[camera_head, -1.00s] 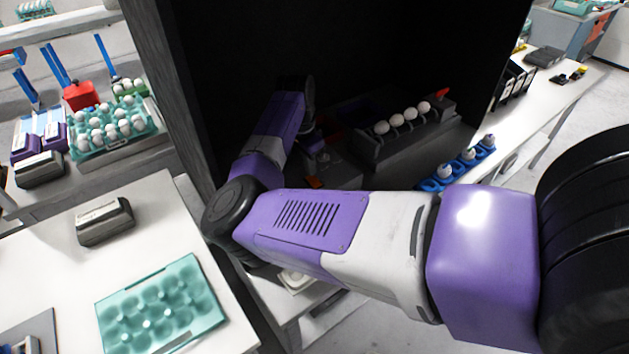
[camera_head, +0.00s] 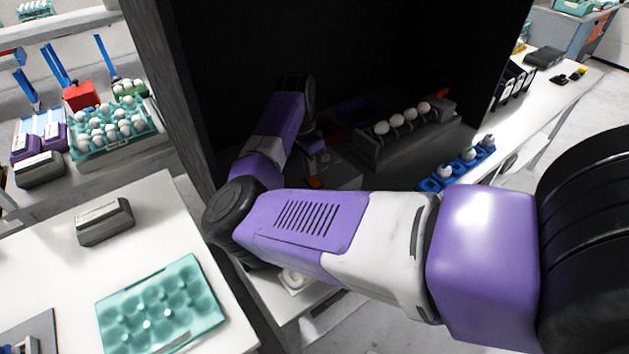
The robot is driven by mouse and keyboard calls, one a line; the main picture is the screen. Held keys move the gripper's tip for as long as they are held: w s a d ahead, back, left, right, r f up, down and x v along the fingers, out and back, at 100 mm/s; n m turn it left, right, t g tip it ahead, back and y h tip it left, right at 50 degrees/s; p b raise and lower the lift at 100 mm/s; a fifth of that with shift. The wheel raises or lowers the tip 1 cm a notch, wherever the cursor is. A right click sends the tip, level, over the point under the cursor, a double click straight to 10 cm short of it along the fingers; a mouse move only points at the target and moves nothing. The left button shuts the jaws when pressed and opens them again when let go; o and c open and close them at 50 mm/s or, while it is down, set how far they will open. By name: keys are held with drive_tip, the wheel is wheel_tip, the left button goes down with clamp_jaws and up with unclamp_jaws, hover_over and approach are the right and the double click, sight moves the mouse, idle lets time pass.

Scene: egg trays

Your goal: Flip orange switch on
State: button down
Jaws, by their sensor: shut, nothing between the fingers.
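A small orange piece (camera_head: 313,183), which looks like the orange switch, shows low inside the dark box, just beside my forearm. It is too small to tell whether it is on or off. My purple and white arm reaches from the right into the box. My gripper (camera_head: 318,160) is small, dark and partly lost in shadow above the orange piece. Its fingers appear shut with nothing between them. I cannot tell whether it touches the orange piece.
A dark rack with white eggs (camera_head: 396,121) stands inside the box, right of my gripper. Blue holders (camera_head: 430,185) with eggs stand at its right edge. The box's left wall (camera_head: 160,90) is close to my arm. An empty teal tray (camera_head: 110,318) lies on the white table at left.

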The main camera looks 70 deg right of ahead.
sight(310, 178)
drive_tip(key=shift+f+b, duration=0.5)
drive_tip(key=shift+f, duration=0.4)
idle(0.9)
drive_tip(key=shift+r, duration=0.15)
drive_tip(key=shift+r+p, duration=2.55)
drive_tip(key=shift+r, duration=0.85)
drive_tip(key=shift+d, duration=0.1)
